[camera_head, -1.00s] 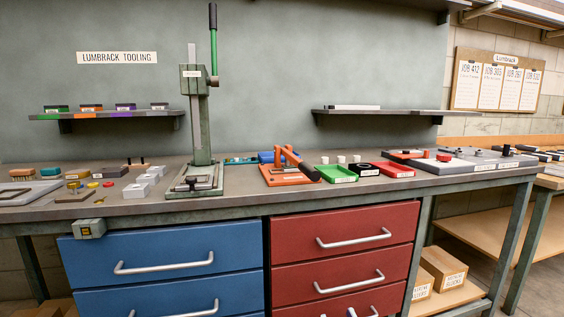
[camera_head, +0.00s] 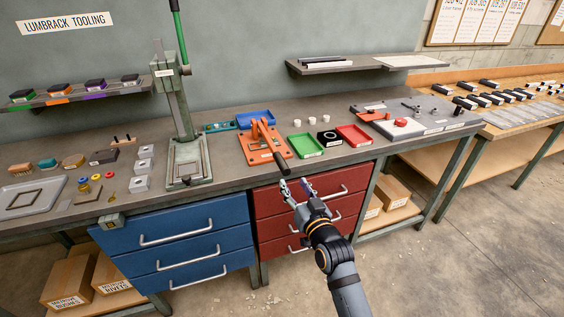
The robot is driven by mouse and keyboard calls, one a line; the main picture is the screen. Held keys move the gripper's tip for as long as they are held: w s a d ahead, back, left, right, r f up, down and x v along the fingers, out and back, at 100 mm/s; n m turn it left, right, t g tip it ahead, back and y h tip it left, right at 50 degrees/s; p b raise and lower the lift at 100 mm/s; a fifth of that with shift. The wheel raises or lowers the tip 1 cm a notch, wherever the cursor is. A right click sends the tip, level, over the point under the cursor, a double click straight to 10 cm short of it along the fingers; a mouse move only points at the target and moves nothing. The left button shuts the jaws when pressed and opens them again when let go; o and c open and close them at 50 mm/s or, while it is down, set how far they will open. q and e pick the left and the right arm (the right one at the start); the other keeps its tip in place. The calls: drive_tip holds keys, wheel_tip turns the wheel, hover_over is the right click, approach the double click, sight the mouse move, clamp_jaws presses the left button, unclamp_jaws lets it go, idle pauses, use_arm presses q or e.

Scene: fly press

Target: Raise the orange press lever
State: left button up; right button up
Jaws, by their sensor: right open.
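The orange press (camera_head: 258,146) stands on the workbench, right of the green column press. Its lever is down, slanting toward the front, and its black handle (camera_head: 282,163) reaches near the bench's front edge. My right gripper (camera_head: 293,185) is open and empty. In the picture it is just below the black handle, in front of the red drawers, and appears apart from it. My left gripper is not in view.
A green column press (camera_head: 186,155) stands to the left. Green tray (camera_head: 305,145), black block (camera_head: 329,139) and red tray (camera_head: 354,135) lie right of the orange press. A blue tray (camera_head: 256,119) lies behind it. Red drawers (camera_head: 270,205) with handles are below the bench edge.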

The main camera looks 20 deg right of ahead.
sight(283, 166)
drive_tip(key=w+p, duration=0.1)
drive_tip(key=w, duration=0.8)
drive_tip(key=shift+w+a, duration=0.15)
drive_tip(key=shift+w, duration=0.25)
clamp_jaws()
